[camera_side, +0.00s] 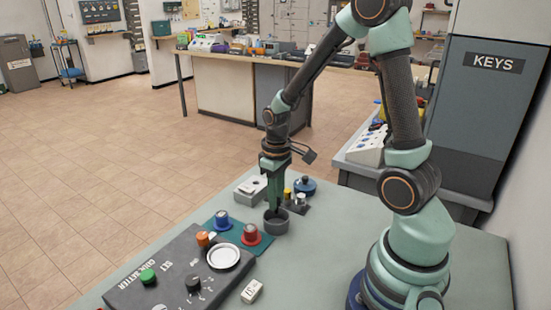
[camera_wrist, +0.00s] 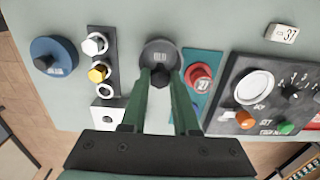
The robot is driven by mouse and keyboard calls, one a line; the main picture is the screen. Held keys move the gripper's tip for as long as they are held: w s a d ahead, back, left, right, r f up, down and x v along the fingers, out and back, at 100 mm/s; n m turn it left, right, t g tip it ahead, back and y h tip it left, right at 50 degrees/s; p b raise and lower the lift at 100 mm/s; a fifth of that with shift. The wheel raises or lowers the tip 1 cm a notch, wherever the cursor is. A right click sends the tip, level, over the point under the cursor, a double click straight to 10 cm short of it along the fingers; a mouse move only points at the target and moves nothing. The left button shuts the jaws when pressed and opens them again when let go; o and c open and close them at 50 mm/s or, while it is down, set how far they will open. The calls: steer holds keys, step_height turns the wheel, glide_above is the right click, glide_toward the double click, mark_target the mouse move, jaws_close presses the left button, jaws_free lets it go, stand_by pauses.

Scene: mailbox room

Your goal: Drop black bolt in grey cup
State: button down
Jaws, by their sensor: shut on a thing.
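The grey cup (camera_side: 277,222) stands on the table below my gripper (camera_side: 274,208). In the wrist view the cup (camera_wrist: 158,46) is just beyond my green fingertips (camera_wrist: 160,76). My gripper points down and is shut on the black bolt (camera_wrist: 160,78), whose dark head shows between the fingertips. The fingertips and the bolt are over or at the cup's near rim; their exact height is hard to tell. In the side view the bolt cannot be made out.
Left of the cup in the wrist view are a dark strip with white and yellow bolts (camera_wrist: 98,72), a blue round lid (camera_wrist: 52,56) and a grey box (camera_wrist: 108,118). On the right are a red knob (camera_wrist: 198,76) on a teal mat and a control panel (camera_wrist: 262,70).

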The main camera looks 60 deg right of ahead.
steer(key=shift+f, duration=0.15)
steer(key=shift+f, duration=0.35)
steer(key=shift+f, duration=0.4)
steer(key=shift+c, duration=1.7)
jaws_free()
steer(key=shift+r, duration=0.1)
steer(key=shift+r, duration=2.95)
